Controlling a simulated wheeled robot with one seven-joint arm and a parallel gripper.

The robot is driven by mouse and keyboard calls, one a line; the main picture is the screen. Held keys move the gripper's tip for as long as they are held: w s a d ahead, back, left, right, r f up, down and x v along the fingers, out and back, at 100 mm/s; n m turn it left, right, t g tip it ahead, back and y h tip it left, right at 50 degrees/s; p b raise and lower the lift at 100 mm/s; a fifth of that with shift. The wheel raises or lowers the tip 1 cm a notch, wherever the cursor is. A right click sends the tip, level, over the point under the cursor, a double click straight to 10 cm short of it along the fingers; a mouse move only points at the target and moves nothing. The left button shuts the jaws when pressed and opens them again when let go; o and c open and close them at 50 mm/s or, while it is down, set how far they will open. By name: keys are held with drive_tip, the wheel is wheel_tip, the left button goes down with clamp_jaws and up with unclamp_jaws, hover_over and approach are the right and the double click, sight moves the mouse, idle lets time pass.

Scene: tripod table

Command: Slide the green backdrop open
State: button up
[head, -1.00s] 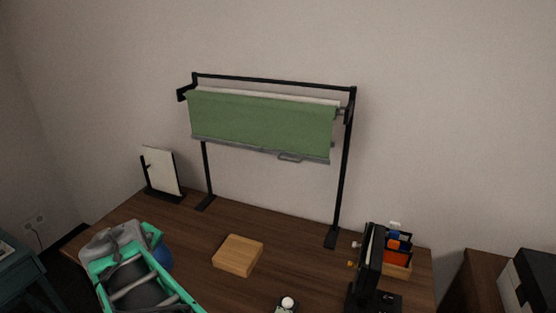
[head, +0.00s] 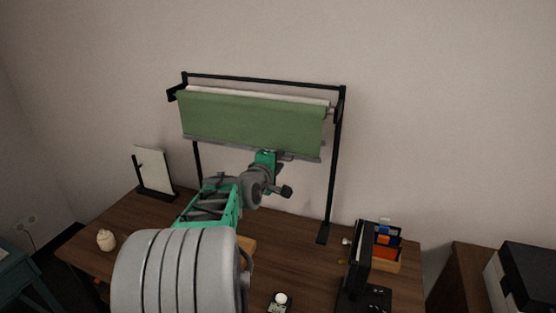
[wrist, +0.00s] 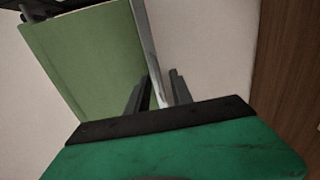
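The green backdrop (head: 250,121) hangs partly unrolled from the black stand, with a grey bar (head: 195,141) along its lower edge. My gripper (head: 270,155) is at this bar, right of its middle, and hides the bar's small handle. In the wrist view, the green cloth (wrist: 88,60) fills the upper left and the grey bar (wrist: 147,45) runs down toward my gripper (wrist: 162,84). The two dark fingers stand apart on either side of the bar, with a gap visible. I cannot tell whether they touch the handle.
The black stand (head: 334,190) rises from the wooden table (head: 300,258). A white panel on a black base (head: 152,170) stands at left, a cream pot (head: 106,240) nearer. A black device (head: 358,265) and an organizer (head: 387,250) stand at right. The wall is behind.

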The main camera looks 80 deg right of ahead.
clamp_jaws()
idle(1.4)
